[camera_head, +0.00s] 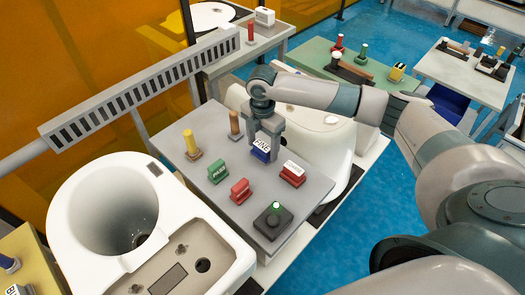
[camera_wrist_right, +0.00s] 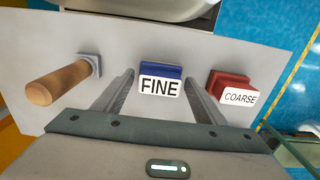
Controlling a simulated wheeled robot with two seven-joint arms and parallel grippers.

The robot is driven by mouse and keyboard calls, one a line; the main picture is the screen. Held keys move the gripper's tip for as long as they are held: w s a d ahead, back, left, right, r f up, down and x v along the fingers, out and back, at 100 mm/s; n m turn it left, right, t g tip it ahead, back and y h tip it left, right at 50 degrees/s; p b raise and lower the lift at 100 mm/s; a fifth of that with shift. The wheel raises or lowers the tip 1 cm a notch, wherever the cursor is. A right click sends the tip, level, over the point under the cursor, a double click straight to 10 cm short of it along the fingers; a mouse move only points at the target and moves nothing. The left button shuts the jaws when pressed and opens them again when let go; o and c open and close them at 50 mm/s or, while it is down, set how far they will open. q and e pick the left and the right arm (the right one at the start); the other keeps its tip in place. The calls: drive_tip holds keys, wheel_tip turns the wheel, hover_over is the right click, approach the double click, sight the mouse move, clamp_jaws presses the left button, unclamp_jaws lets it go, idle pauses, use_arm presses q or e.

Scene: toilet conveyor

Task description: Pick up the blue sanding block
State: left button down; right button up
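The blue sanding block (camera_head: 261,152) stands on the grey table, with a white label reading FINE. It also shows in the right wrist view (camera_wrist_right: 160,70), at top centre between the fingertips. My right gripper (camera_head: 263,148) points down over this block, one finger on each side. In the right wrist view the fingers of the right gripper (camera_wrist_right: 159,78) stand apart, with narrow gaps to the block, so it looks open. In the head view the fingers partly hide the block. My left gripper is not in view.
The grey table (camera_head: 305,205) also holds a red COARSE block (camera_head: 292,174), another red block (camera_head: 240,191), a green block (camera_head: 218,172), a wooden peg (camera_head: 235,125), a yellow peg (camera_head: 191,143) and a black button box (camera_head: 272,221). A white toilet (camera_head: 70,215) stands at left.

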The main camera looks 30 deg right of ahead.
sight(265, 146)
drive_tip(key=c, duration=0.9)
drive_tip(key=shift+r, duration=0.1)
drive_tip(key=shift+r+b, duration=0.3)
drive_tip(key=shift+r, duration=0.15)
drive_tip(key=r, duration=0.1)
drive_tip(key=r+b, duration=0.1)
drive_tip(key=r, duration=0.1)
drive_tip(key=shift+s+d+r, duration=0.1)
drive_tip(key=shift+s+d, duration=0.15)
drive_tip(key=shift+d, duration=0.05)
drive_tip(key=s+d+r+b, duration=0.3)
drive_tip(key=s+d+r, duration=0.2)
drive_tip(key=s, duration=0.4)
drive_tip(key=shift+s+d+r, duration=0.15)
drive_tip(key=shift+d+r, duration=0.25)
drive_tip(key=shift+r, duration=0.5)
drive_tip(key=shift+o, duration=0.9)
